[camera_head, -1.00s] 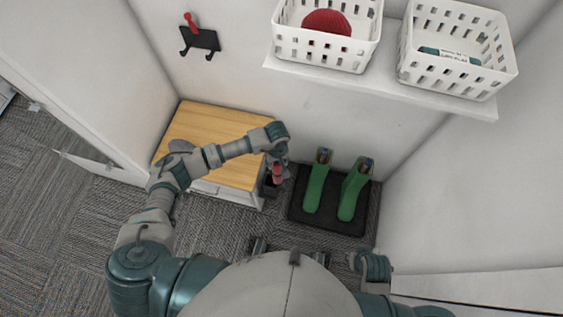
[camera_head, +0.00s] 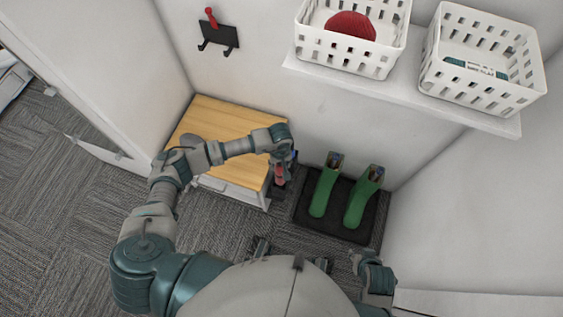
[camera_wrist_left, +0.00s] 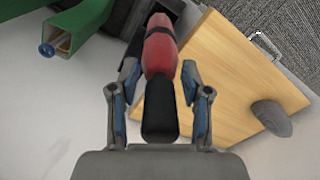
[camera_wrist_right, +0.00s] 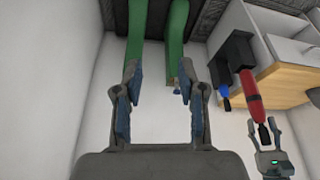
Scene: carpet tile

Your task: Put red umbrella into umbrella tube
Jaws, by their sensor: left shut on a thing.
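The red umbrella (camera_head: 279,174) is in my left gripper (camera_head: 281,154), beside the cabinet's right end. In the left wrist view its black handle (camera_wrist_left: 160,108) lies between the fingers and its red body (camera_wrist_left: 159,52) points away. The dark umbrella tube (camera_wrist_right: 236,50) stands against the cabinet, with a blue item (camera_wrist_right: 224,90) at its mouth. In the right wrist view the umbrella's far end meets the tube's outline; I cannot tell whether it is inside. My right gripper (camera_wrist_right: 158,85) is open and empty, apart from the tube.
A wooden-topped cabinet (camera_head: 220,125) stands left of the tube. A wall shelf (camera_head: 415,88) holds two white baskets. A hook rack (camera_head: 218,36) hangs on the wall.

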